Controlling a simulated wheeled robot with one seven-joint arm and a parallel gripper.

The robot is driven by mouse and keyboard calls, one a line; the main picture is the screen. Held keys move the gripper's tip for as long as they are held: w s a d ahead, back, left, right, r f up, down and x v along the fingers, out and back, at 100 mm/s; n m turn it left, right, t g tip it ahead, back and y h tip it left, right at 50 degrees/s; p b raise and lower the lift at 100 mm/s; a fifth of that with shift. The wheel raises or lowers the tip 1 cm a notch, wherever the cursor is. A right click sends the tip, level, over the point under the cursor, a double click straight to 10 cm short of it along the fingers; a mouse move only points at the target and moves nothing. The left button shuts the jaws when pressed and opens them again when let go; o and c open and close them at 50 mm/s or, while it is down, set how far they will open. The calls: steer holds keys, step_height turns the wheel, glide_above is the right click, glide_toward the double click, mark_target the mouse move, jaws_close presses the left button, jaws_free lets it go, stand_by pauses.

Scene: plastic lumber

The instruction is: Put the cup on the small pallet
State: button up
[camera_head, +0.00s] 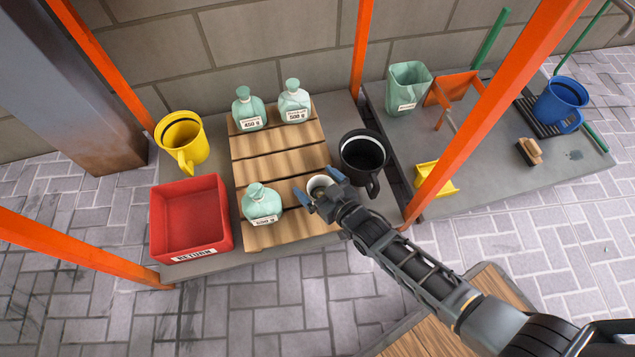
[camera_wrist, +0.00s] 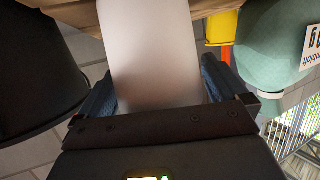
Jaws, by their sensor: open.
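The cup (camera_head: 320,183) is small and pale, with a dark inside. It stands upright at the right edge of the slatted wooden pallet (camera_head: 262,147); I cannot tell whether it rests fully on the slats. My gripper (camera_head: 319,188) is open, with one blue fingertip on each side of the cup. In the wrist view, the smooth grey cup (camera_wrist: 155,45) fills the space between the fingers (camera_wrist: 160,88). Contact is not clear. The fingers and palm hide the cup's near part.
A black jug (camera_head: 362,155) stands close right of the cup. A green bottle (camera_head: 262,204) is to its left, with two more behind. A red bin (camera_head: 190,218) and yellow jug (camera_head: 182,140) stand farther left. Orange posts frame the table. Another wooden surface (camera_head: 430,335) shows at the bottom.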

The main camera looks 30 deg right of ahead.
steer(key=shift+s+r, duration=0.1)
steer(key=shift+r, duration=0.1)
steer(key=a+p+v, duration=0.1)
steer(key=p+v, duration=0.4)
steer(key=v, duration=0.6)
steer(key=shift+s+d, duration=0.4)
steer(key=shift+d, duration=0.1)
steer(key=shift+r, duration=0.1)
steer(key=s+d+r, duration=0.2)
steer(key=s+r, duration=1.2)
steer(key=s, duration=0.1)
steer(key=s+a+r, duration=0.1)
steer(key=s+r, duration=0.2)
steer(key=r, duration=0.7)
steer(key=s+a+r+m+h, duration=0.1)
steer(key=s+r, duration=0.3)
steer(key=r, duration=0.6)
steer(key=shift+s+a+r, duration=0.15)
steer(key=shift+a+r, duration=0.25)
steer(key=shift+a, duration=0.05)
step_height(320, 180, up, 30)
steer(key=p, duration=3)
steer(key=shift+r, duration=0.15)
